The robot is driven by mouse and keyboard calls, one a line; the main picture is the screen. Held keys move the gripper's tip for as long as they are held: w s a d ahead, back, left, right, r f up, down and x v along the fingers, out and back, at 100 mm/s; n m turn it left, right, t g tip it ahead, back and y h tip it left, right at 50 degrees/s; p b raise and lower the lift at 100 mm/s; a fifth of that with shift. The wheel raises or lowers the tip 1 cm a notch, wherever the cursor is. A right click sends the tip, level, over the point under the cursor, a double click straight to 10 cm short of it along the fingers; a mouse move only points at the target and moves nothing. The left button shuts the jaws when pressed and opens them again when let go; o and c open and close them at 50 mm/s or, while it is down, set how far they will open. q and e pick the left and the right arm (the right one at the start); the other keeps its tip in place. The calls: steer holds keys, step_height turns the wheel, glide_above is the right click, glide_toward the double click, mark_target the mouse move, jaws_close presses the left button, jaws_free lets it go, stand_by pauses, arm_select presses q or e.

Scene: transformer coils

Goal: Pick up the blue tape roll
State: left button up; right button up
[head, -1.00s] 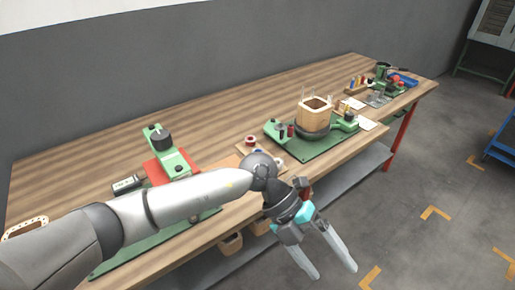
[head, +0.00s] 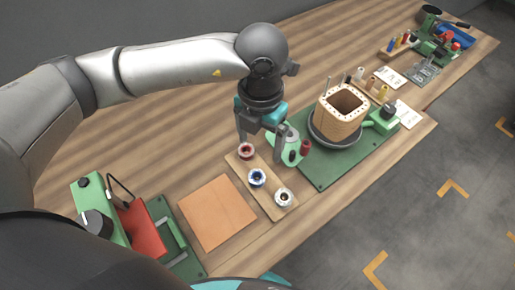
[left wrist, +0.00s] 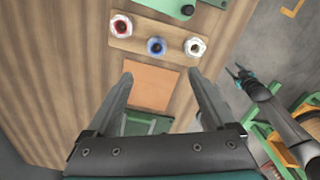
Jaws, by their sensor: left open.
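The blue tape roll (head: 257,178) sits on a wooden strip (head: 244,172) on the bench, between a red roll (head: 246,151) and a white roll (head: 283,197). My left gripper (head: 260,142) is open and empty, above the bench near the red-roll end of the strip, with its fingers pointing down. In the left wrist view the blue tape roll (left wrist: 156,47) lies beyond the open fingertips, roughly midway between them and not touched. My right gripper (left wrist: 240,72) is small at the right of the left wrist view, away from the rolls.
A tan square sheet (head: 218,212) lies beside the strip. A green board (head: 338,162) with a wooden coil form (head: 341,112) stands close on the right. A green and red device (head: 140,228) is at lower left. Bare bench lies behind the strip.

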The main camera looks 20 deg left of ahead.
arm_select(q)
glide_toward(255, 177)
steer(key=shift+s+d+f+b, duration=0.2)
steer(key=shift+s+d+b, duration=0.15)
steer(key=shift+s+d, duration=0.35)
steer(key=shift+w+f, duration=0.1)
steer(key=shift+f, duration=0.4)
steer(key=f, duration=0.2)
steer(key=a+f, duration=0.1)
steer(key=f, duration=0.1)
steer(key=shift+s+f, duration=0.15)
steer(key=shift+s, duration=0.05)
steer(key=shift+f, duration=0.35)
arm_select(e)
steer(key=shift+s+d+f, duration=0.2)
steer(key=shift+d+f, duration=0.1)
steer(key=shift+f, duration=0.15)
arm_select(q)
jaws_close()
arm_select(e)
steer(key=shift+a, duration=0.1)
arm_select(q)
steer(key=shift+r, duration=0.1)
